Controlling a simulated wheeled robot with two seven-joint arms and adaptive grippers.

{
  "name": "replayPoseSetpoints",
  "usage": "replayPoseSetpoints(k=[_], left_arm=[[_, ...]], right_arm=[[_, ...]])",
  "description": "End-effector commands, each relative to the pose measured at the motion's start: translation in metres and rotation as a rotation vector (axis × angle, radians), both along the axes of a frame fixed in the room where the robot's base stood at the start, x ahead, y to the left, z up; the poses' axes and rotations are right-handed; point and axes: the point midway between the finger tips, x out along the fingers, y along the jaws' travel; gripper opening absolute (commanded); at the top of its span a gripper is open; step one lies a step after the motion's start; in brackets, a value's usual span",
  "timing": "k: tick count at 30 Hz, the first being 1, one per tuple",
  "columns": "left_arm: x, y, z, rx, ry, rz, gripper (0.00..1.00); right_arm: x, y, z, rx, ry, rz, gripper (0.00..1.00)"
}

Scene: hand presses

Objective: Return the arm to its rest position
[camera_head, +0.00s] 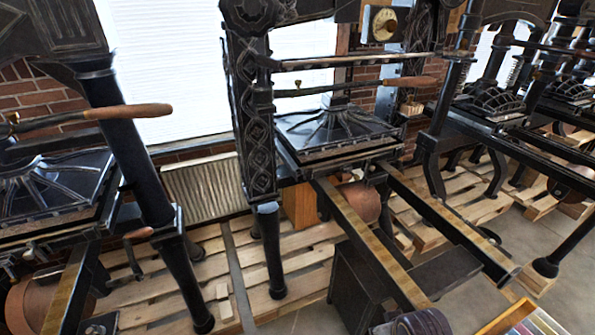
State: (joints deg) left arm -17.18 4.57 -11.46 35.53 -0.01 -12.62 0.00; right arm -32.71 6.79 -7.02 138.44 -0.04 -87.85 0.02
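Neither of my arms or grippers can be made out in the head view. The task does not name an object. The middle hand press (262,130) has a long metal bar with a wooden handle (410,82) pointing right, above its flat platen (335,130). The left hand press (125,160) has a similar bar with a wooden handle (128,112) pointing right. A smaller wooden crank handle (138,233) shows lower on the left press.
More presses (495,100) stand at the right. Two rails (375,245) run from the middle press toward the front right. Wooden pallets (300,245) lie under the presses. A dark roller-like object (420,322) is at the bottom edge. Grey floor (560,285) is open at the right.

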Motion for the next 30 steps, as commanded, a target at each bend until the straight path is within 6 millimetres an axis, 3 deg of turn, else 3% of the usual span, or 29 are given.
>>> replayPoseSetpoints(k=[11, 19, 30], left_arm=[[0.0, 0.0, 0.0, 0.0, 0.0, 0.0, 0.0], [0.0, 0.0, 0.0, 0.0, 0.0, 0.0, 0.0], [0.0, 0.0, 0.0, 0.0, 0.0, 0.0, 0.0]], right_arm=[[0.009, 0.002, -0.053, 0.0, 0.019, 0.002, 0.31], [0.012, 0.003, -0.124, -0.001, 0.043, 0.007, 0.31], [-0.001, 0.003, -0.219, -0.003, 0.075, 0.012, 0.31]])
